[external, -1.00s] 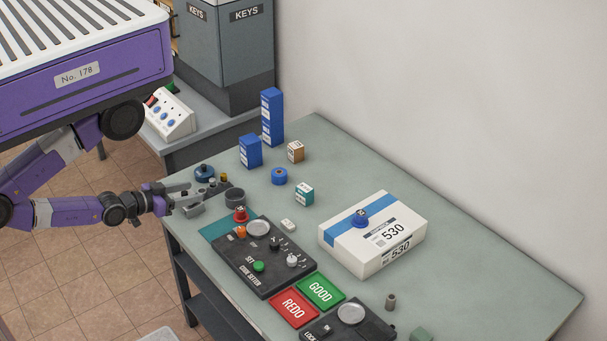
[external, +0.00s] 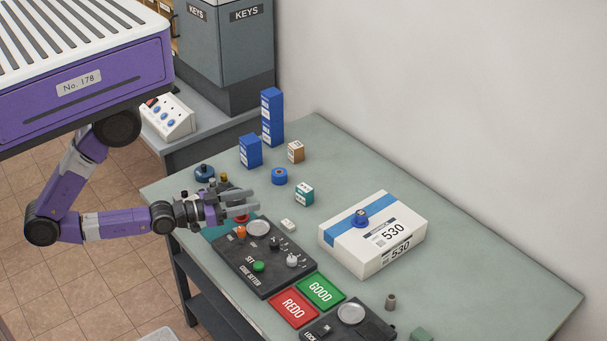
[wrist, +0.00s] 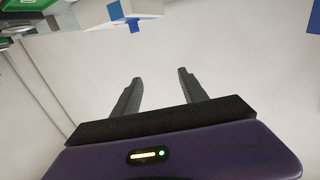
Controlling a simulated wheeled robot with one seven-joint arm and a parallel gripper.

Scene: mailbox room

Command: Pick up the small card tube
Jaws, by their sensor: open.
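I cannot make out the tube in the wrist view.
A white box marked 530 (external: 345,245) stands between gripper and tube. Blue boxes (external: 271,117), a blue roll (external: 280,176) and a teal box (external: 304,194) stand behind. REDO (external: 293,308) and GOOD (external: 320,290) plates lie in front. The right side of the table is clear.

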